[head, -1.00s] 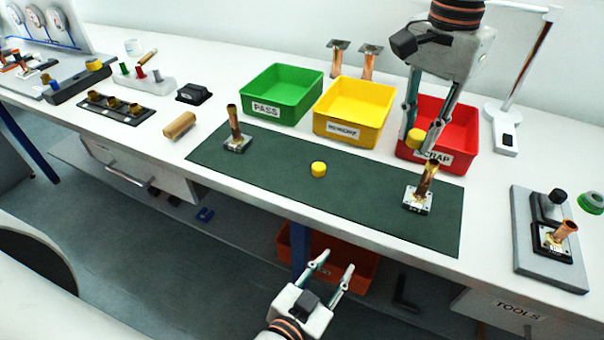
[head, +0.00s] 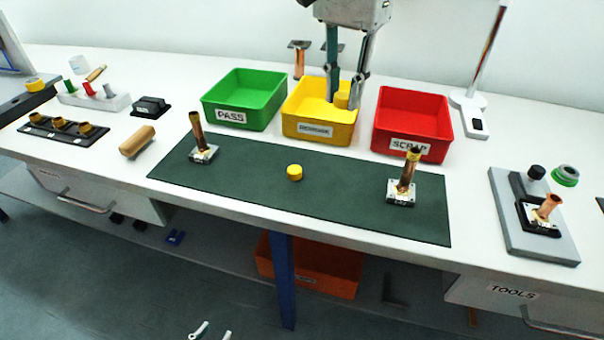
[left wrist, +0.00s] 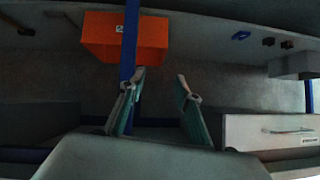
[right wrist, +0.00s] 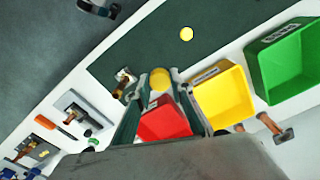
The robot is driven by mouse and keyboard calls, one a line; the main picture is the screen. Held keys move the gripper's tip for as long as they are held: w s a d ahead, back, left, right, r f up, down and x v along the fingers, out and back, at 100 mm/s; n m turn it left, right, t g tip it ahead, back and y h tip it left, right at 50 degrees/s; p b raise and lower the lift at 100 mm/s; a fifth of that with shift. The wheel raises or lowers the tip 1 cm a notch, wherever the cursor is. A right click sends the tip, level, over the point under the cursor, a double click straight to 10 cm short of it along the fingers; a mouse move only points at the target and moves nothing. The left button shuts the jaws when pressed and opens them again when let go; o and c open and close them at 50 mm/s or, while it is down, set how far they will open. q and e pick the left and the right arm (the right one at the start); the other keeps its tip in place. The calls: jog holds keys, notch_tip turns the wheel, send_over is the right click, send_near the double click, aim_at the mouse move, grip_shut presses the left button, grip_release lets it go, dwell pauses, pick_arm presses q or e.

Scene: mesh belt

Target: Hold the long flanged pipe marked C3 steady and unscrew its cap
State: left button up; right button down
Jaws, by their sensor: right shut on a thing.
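Two upright flanged pipes stand on the dark green mat (head: 335,192), one at left (head: 198,135) and one at right (head: 407,172). Both are open at the top; their flange markings are too small to read. My right gripper (head: 345,95) is shut on a yellow cap (head: 341,100), held over the yellow bin in the head view. The held cap also shows in the right wrist view (right wrist: 160,79). A second yellow cap (head: 295,172) lies on the mat. My left gripper (head: 213,333) is open and empty, low in front of the bench; its fingers are apart in the left wrist view (left wrist: 160,85).
A grey fixture (head: 540,235) holds a short pipe at right. A wooden cylinder (head: 137,142) lies left. An orange bin (head: 320,270) is below.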

aim_at(334, 184)
notch_tip(334, 184, down, 19)
jog(key=shift+f+b, duration=0.1)
jog(key=shift+b, duration=1.15)
jog(key=c, duration=1.8)
grip_release()
jog(key=shift+f, duration=0.1)
